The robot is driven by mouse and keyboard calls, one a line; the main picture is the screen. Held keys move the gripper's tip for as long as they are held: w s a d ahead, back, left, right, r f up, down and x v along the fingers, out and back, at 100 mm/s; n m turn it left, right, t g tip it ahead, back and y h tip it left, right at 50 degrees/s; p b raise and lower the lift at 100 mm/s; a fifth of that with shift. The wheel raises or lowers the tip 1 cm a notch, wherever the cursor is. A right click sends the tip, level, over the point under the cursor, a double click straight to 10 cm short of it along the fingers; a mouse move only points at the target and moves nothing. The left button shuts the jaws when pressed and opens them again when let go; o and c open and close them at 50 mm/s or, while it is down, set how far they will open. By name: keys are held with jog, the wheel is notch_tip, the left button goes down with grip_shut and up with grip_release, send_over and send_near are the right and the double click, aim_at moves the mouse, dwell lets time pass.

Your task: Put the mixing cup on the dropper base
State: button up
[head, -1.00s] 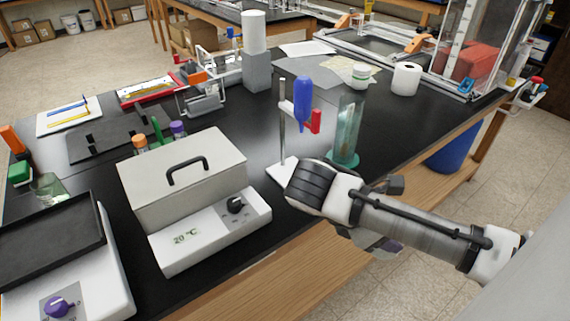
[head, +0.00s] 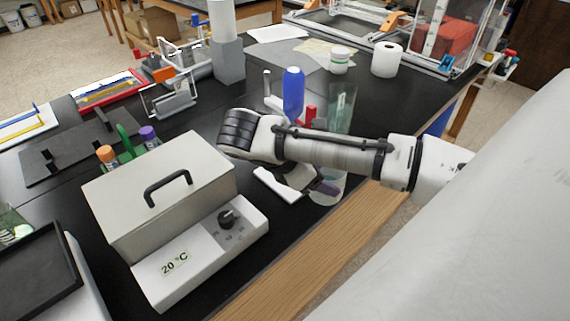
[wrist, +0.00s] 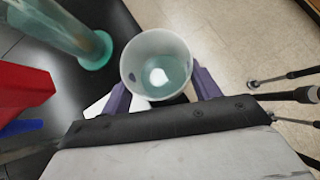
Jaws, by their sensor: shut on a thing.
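The mixing cup (wrist: 157,58) is a translucent, pale open cup, seen from above in the wrist view. My gripper (wrist: 162,85) is shut on it, with a purple finger on either side. In the head view the cup (head: 329,190) shows below my arm, near the table's front edge and right of the dropper base. The dropper base (head: 281,186) is a white plate, partly hidden by my arm. Its blue dropper (head: 293,92) and red clamp (head: 308,114) stand above it. A white patch (wrist: 99,106) left of the cup in the wrist view looks like the base.
A tall greenish glass cylinder (head: 341,108) stands behind my arm, and its foot (wrist: 97,52) is left of the cup in the wrist view. A grey box with a 20 °C label (head: 163,199) stands left of the base. A white jar (head: 339,60) and paper roll (head: 386,59) stand farther back.

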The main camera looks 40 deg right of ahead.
jog(key=w, duration=0.3)
jog(key=w+b, duration=0.1)
jog(key=w, duration=0.2)
jog(key=w+a+b, duration=0.1)
jog(key=w, duration=0.3)
notch_tip(320, 180, down, 4)
jog(key=b, duration=0.4)
jog(key=shift+d+r+b, duration=0.1)
jog(key=shift+r+b, duration=0.05)
jog(key=shift+b, duration=0.25)
jog(key=shift+r, duration=0.1)
jog(key=o, duration=1)
